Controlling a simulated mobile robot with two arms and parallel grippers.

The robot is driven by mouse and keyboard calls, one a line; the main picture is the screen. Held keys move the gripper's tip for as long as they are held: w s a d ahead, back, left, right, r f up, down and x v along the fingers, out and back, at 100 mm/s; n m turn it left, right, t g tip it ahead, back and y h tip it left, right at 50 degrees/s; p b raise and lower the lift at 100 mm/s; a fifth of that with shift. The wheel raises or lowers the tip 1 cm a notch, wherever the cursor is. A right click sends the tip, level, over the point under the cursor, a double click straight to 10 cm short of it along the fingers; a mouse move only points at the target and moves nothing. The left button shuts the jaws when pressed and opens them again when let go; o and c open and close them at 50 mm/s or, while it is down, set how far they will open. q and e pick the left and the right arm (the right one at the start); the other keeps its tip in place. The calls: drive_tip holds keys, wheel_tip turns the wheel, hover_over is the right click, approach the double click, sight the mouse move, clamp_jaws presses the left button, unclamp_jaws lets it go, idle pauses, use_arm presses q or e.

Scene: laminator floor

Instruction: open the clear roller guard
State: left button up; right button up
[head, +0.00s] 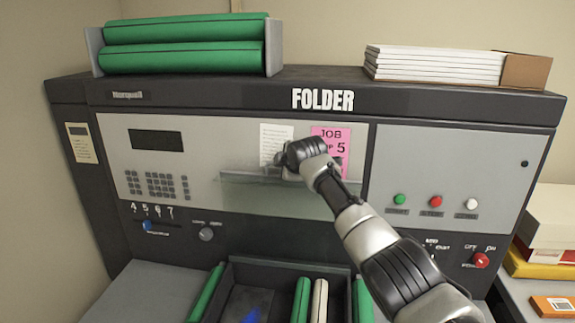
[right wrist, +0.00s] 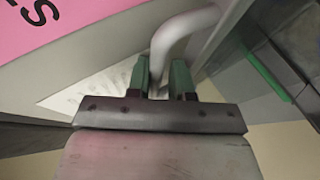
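The clear roller guard (head: 262,200) is a see-through panel across the lower middle of the folder's light grey front, and it looks lowered. My right gripper (head: 284,160) is at its upper edge, in front of the pink job sheet; the arm hides the guard's right part. In the right wrist view a curved pale handle (right wrist: 182,32) passes between the two green fingers of my right gripper (right wrist: 160,75). The fingers lie close along both sides of it and look shut on it. My left gripper is not in view.
Green rolls (head: 185,57) lie in a rack on top of the machine, with a stack of white panels (head: 435,66) to the right. Buttons (head: 435,201) and a red knob (head: 480,261) are on the right front. An open bin (head: 280,270) with rolls is below.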

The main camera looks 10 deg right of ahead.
drive_tip(key=shift+o, duration=1.1)
drive_tip(key=shift+f, duration=0.15)
drive_tip(key=shift+s, duration=0.15)
drive_tip(key=shift+s+r+b, duration=0.3)
drive_tip(key=shift+s+b, duration=0.05)
drive_tip(key=shift+b, duration=0.2)
drive_tip(key=b+v, duration=0.4)
drive_tip(key=v, duration=0.6)
drive_tip(key=shift+w+r, duration=0.15)
drive_tip(key=shift+r, duration=0.1)
drive_tip(key=shift+f, duration=0.1)
